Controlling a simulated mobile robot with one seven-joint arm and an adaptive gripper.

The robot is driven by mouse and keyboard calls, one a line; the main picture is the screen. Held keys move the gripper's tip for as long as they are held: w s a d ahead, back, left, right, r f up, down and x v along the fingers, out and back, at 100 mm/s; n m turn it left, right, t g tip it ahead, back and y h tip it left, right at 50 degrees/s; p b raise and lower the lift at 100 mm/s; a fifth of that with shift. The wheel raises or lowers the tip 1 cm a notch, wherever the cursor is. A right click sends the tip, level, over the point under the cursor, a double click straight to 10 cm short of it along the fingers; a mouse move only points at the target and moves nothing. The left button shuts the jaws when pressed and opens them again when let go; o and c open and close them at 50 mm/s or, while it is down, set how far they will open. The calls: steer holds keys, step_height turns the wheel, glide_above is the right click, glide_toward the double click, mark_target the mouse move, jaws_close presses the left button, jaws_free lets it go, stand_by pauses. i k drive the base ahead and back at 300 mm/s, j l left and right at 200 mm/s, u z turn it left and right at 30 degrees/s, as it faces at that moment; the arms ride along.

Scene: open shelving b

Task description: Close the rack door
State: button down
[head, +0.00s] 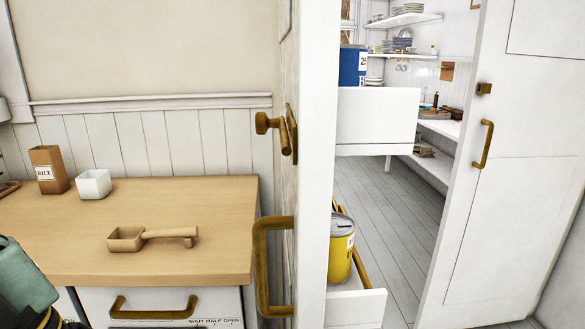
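A white door (311,200) stands open, seen nearly edge-on in the middle of the head view. White bins on its right side hold a blue can (352,66) above and a yellow can (342,248) below, so I take it as the rack door. Its left face has a brass knob and latch (285,133) and a large brass pull handle (262,268) lower down. Part of my arm shows at the lower left corner, left of the door and apart from it. The fingers of my gripper are not visible.
A wooden counter (80,215) at left holds a rice box (49,169), a white cup (94,184) and a wooden scoop (150,237). A drawer handle (154,308) projects below. Another white door (520,150) stands at right. Between the doors lies clear pantry floor (385,205).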

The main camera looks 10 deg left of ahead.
mark_target(324, 121)
steer(key=j, duration=0.7)
steer(key=k+j+z, duration=0.55)
steer(key=j+z, duration=0.15)
steer(key=j, duration=0.15)
